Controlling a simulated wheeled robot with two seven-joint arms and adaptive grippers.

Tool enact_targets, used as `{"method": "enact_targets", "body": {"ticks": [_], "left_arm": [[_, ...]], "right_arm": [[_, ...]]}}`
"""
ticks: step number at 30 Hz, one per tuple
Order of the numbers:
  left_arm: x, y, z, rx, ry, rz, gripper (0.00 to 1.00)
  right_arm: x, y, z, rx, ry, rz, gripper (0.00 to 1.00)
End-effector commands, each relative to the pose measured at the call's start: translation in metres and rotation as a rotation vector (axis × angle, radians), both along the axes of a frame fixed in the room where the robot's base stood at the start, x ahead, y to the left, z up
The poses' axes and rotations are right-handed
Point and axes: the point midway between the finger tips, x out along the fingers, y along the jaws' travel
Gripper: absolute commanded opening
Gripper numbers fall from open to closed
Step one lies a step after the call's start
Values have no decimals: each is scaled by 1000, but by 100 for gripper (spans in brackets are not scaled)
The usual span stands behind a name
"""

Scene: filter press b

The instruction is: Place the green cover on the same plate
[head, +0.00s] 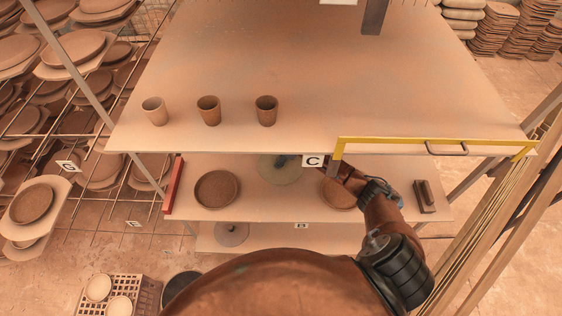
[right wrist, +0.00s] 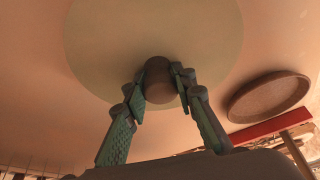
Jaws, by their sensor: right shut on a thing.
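The green cover (head: 279,170) is a pale green disc on the middle shelf level, partly hidden under the top board's edge. In the right wrist view the cover (right wrist: 190,45) shows with its brown knob (right wrist: 158,80). My right gripper (right wrist: 160,84) is shut on this knob. In the head view the right gripper (head: 283,160) is mostly hidden by the board edge and the C label. I cannot tell whether the cover touches the shelf. One brown plate (head: 216,188) lies left of the cover. Another brown plate (head: 338,194) lies to its right, partly behind my right arm. My left gripper is not in view.
The top board (head: 320,70) overhangs the shelf, with three cups (head: 209,110) near its front left. A yellow frame (head: 400,141) runs along its right front edge. A red bar (head: 174,185) closes the shelf's left end. A brown block (head: 425,197) stands at its right.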

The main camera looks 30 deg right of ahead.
Motion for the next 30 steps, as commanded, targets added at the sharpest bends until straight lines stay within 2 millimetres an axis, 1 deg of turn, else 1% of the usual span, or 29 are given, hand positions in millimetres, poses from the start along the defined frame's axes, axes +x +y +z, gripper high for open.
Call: {"method": "enact_targets", "body": {"ticks": [1, 4, 10, 14, 15, 22, 30], "left_arm": [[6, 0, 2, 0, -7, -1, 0], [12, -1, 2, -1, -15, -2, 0], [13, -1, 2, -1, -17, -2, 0], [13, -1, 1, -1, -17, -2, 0], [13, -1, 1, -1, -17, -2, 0], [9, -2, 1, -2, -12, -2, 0], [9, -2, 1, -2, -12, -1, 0]], "right_arm": [[0, 0, -7, 0, 2, -1, 0], [0, 0, -11, 0, -2, 1, 0], [0, 0, -11, 0, -2, 1, 0], [0, 0, -15, 0, -1, 0, 0], [-1, -1, -15, -1, -1, 0, 26], [-1, -1, -15, -1, -1, 0, 42], [0, 0, -14, -1, -1, 1, 42]]}}
